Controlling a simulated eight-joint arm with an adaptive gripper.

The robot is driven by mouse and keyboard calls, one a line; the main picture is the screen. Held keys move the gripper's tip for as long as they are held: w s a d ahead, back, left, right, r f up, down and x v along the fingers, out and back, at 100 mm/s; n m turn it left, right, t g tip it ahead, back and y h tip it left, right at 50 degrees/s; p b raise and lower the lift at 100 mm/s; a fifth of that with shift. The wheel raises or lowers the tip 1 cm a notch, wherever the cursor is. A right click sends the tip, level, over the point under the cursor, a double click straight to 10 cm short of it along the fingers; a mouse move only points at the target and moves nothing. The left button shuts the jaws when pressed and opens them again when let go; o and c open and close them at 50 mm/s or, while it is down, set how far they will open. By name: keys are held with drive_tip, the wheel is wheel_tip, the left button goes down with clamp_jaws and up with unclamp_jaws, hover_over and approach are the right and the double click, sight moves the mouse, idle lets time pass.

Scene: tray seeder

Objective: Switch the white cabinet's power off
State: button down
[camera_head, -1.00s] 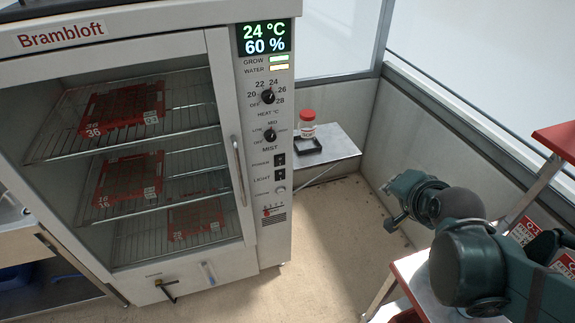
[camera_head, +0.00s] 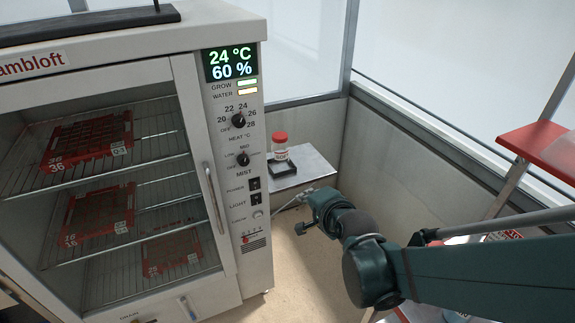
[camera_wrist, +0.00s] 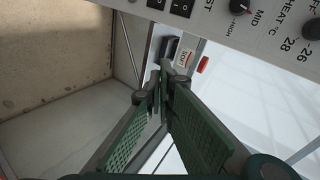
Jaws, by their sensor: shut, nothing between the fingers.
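The white cabinet (camera_head: 245,105) stands at the left, with a tall control strip beside its glass door. Its display (camera_head: 230,64) is lit and reads 24 °C and 60 %. The black POWER switch (camera_head: 254,184) sits below the MIST dial, with the LIGHT switch (camera_head: 256,199) just under it; both also show at the wrist view's top edge, POWER (camera_wrist: 183,7) and LIGHT (camera_wrist: 155,4). Which way they are set is too small to tell. My gripper (camera_head: 279,209) is right of the strip near switch height, apart from it. Its green fingers (camera_wrist: 161,72) are shut and empty.
The HEAT dial (camera_head: 238,120) and MIST dial (camera_head: 243,159) stick out above the switches. A red-topped stand (camera_head: 530,143) is at the right.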

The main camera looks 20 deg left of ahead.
drive_tip(key=s+a+f+m+y, duration=0.1)
drive_tip(key=a+f, duration=0.3)
drive_tip(key=a, duration=0.5)
drive_tip(key=shift+s+a+f+m+y+b, duration=0.25)
drive_tip(key=shift+s+a+m+y+b, duration=0.1)
drive_tip(key=shift+m+y+b, duration=0.1)
drive_tip(key=shift+w+f, duration=0.1)
drive_tip(key=b, duration=0.3)
approach(259, 182)
wheel_tip(259, 182, down, 3)
drive_tip(key=w+a, duration=0.3)
drive_tip(key=shift+w+a, duration=0.1)
drive_tip(key=shift+a, duration=0.05)
idle(0.3)
drive_tip(key=shift+w+a+r, duration=0.35)
drive_tip(key=shift+r+p, duration=0.1)
drive_tip(key=shift+p, duration=0.2)
